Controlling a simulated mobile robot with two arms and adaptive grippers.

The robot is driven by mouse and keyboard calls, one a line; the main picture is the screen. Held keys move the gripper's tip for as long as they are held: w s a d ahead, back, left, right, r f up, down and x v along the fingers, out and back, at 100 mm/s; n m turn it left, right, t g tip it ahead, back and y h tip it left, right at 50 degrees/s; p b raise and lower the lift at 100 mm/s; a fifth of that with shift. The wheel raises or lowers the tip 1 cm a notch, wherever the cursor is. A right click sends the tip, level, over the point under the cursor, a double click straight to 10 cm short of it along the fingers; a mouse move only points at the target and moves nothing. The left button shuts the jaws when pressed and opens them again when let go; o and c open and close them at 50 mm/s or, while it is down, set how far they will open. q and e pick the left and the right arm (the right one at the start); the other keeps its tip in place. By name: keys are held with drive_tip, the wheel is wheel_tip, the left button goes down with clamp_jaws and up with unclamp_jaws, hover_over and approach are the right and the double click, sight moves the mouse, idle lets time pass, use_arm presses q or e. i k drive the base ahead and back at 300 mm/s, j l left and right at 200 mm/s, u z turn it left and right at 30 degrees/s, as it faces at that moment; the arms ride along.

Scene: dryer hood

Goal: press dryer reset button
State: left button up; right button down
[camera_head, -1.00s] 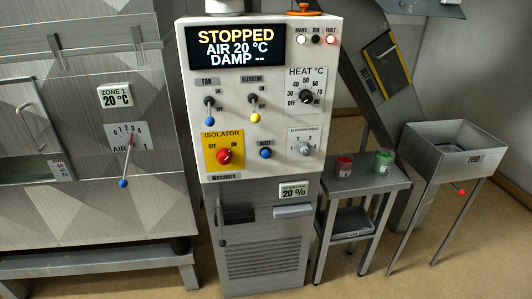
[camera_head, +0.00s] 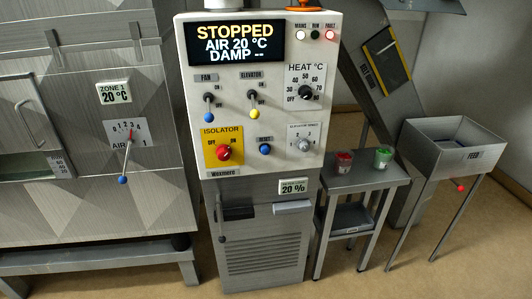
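The blue reset button (camera_head: 265,149) is on the lower middle of the white control panel (camera_head: 319,150), under a small RESET label. To its left is the red isolator knob (camera_head: 223,153) on a yellow plate. The display (camera_head: 236,42) reads STOPPED, AIR 20 °C, DAMP --. Neither of my grippers is in view, and nothing covers the button.
Above the button are the fan lever (camera_head: 209,105), elevator lever (camera_head: 255,103) and heat knob (camera_head: 305,92). A metal side table (camera_head: 370,180) with a red and a green pot stands right, before the feed hopper (camera_head: 462,148). The dryer body (camera_head: 70,215) is left. The space before the panel looks clear.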

sight(265, 150)
drive_tip(key=i+j+z, duration=0.25)
drive_tip(key=j, duration=0.4)
drive_tip(key=i+j+z, duration=0.25)
drive_tip(key=j, duration=0.4)
drive_tip(key=j+z, duration=0.25)
drive_tip(key=j, duration=0.45)
drive_tip(key=j+z, duration=0.25)
drive_tip(key=j, duration=0.5)
drive_tip(key=i, duration=0.05)
